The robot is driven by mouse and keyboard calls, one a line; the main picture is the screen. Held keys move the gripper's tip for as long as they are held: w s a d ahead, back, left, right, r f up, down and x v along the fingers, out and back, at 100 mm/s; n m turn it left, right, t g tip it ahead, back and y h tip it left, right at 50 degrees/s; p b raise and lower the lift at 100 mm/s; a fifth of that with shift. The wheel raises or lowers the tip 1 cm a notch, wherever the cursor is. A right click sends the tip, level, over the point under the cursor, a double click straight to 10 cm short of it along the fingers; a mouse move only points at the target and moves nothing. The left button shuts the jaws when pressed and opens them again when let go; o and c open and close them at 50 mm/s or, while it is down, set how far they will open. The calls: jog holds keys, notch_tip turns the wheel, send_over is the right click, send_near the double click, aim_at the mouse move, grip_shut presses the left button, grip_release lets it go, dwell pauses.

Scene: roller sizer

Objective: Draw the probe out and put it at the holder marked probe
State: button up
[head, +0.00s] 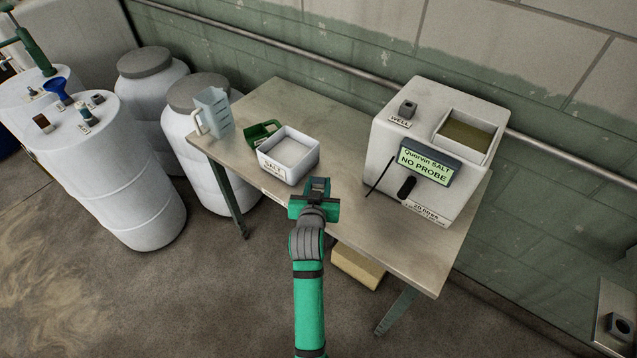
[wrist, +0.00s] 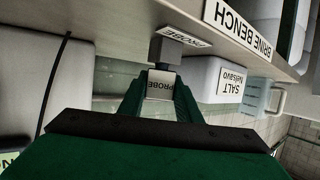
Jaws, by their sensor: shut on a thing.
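My gripper (head: 316,190) is at the front edge of the bench, just in front of the salt tub. In the wrist view, which is upside down, it is shut on a pale block lettered PROBE (wrist: 160,86), the probe's grip. A grey block, the holder (wrist: 170,52), stands on the bench beside a tag reading PROBE (wrist: 185,38), directly in line with the grip. I cannot tell whether the probe is seated in the holder. The machine's display (head: 425,164) reads NO PROBE. The well block (head: 407,109) is on top of the machine.
The bench (head: 375,238) holds a white salt tub (head: 290,165), a green scoop (head: 258,134), a clear jug (head: 213,110) and the white machine (head: 385,140) on the right. A black cable (wrist: 55,85) hangs near the machine. White drums (head: 115,180) stand left.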

jog(key=shift+f, duration=0.3)
jog(key=o, duration=1.1)
jog(key=shift+s, duration=0.1)
jog(key=v, duration=1)
jog(key=shift+s+r, duration=0.15)
jog(key=shift+s, duration=0.1)
